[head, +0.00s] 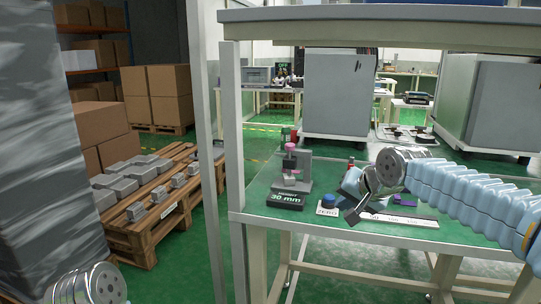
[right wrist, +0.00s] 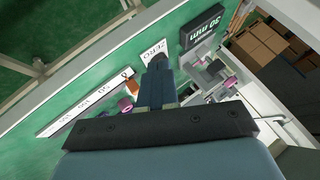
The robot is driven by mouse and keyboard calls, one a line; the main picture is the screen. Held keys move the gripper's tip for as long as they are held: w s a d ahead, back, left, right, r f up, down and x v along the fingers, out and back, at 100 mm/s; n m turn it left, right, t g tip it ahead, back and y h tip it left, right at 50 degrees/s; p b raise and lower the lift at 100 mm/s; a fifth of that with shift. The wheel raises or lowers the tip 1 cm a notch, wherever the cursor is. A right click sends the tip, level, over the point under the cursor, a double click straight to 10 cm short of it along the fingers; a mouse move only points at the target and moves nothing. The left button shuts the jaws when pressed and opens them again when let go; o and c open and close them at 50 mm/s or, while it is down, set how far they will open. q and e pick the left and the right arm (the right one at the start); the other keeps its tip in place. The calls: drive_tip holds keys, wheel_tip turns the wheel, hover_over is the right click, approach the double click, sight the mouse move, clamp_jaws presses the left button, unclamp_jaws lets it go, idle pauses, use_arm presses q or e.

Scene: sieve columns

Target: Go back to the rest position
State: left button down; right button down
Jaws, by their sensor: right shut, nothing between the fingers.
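My right gripper (head: 355,214) is over the green work table, its dark fingers just right of the blue button (head: 328,201) with its ZERO label. In the right wrist view the fingers (right wrist: 157,68) are closed together with nothing between them, and their tips cover part of the button area beside the ZERO label (right wrist: 153,48). I cannot tell whether they touch the button. Only a metal part of my left arm shows at the bottom left of the head view; its gripper is out of view.
A grey measuring stand (head: 291,172) with pink parts stands behind a black display (head: 285,200) reading 30 mm. A white scale strip (head: 400,217) lies along the front edge, a purple piece (head: 376,206) behind it. A table post (head: 232,125) rises at the left.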

drive_tip(key=s+a+f+n+g+y, duration=0.1)
drive_tip(key=s+a+f+g, duration=0.15)
drive_tip(key=f, duration=1.55)
drive_tip(key=s+a+f+n+g, duration=0.1)
drive_tip(key=s+a+f+g, duration=0.2)
drive_tip(key=f, duration=1.5)
drive_tip(key=s+f+g, duration=0.1)
drive_tip(key=s+f, duration=0.7)
drive_tip(key=s, duration=0.3)
drive_tip(key=s+a+f+n+g, duration=0.1)
drive_tip(key=s+f, duration=0.7)
drive_tip(key=s, duration=0.4)
drive_tip(key=shift+s+f, duration=0.15)
drive_tip(key=shift+f, duration=0.1)
